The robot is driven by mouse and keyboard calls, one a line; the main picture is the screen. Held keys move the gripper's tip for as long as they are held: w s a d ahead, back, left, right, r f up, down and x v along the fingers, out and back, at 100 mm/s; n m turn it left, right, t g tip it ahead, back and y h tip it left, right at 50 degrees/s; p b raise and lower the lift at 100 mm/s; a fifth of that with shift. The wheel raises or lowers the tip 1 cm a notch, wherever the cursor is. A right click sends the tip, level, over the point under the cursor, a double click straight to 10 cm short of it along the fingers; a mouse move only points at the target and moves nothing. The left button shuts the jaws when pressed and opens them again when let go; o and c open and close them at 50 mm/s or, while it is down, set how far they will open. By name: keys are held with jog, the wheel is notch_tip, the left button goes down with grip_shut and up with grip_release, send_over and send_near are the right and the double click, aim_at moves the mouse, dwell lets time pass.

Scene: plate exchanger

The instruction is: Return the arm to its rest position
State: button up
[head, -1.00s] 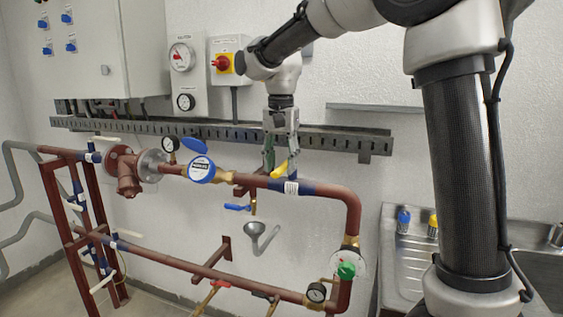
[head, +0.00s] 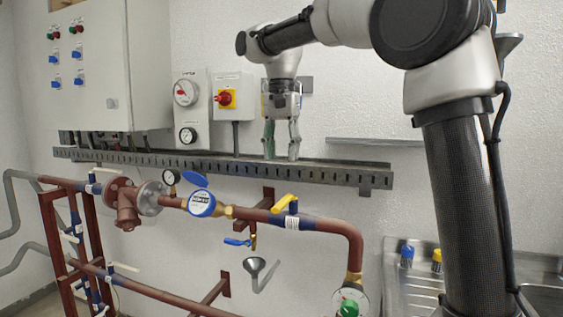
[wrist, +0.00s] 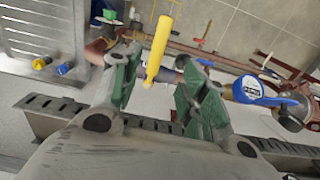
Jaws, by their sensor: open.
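My gripper (head: 281,156) is raised in front of the perforated wall rail, pointing down, with its fingers apart and nothing between them. In the wrist view my gripper (wrist: 160,95) shows two green-padded fingers. A yellow valve handle (head: 284,203) on the upper red pipe (head: 330,224) stands below the gripper, apart from it. In the wrist view the yellow handle (wrist: 158,48) appears in the gap between the fingers, farther off.
The perforated rail (head: 220,165) runs along the wall behind the gripper. A grey cabinet (head: 95,70) hangs at left. A steel sink (head: 400,286) stands at right.

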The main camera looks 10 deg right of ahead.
jog(key=f+n, duration=0.4)
jog(key=f, duration=0.1)
jog(key=shift+w+n+t, duration=0.2)
jog(key=shift+n+t, duration=0.1)
jog(key=s+d+f+t, duration=0.1)
jog(key=s+d+f, duration=0.2)
jog(key=s+d, duration=0.3)
jog(key=s+d+f+n+t, duration=0.1)
jog(key=s+d+f, duration=0.2)
jog(key=s, duration=0.9)
jog(key=s+d+f+n+t, duration=0.1)
jog(key=s+d+f, duration=0.3)
jog(key=s+d, duration=0.5)
jog(key=shift+d+t, duration=0.2)
jog(key=shift+t, duration=0.2)
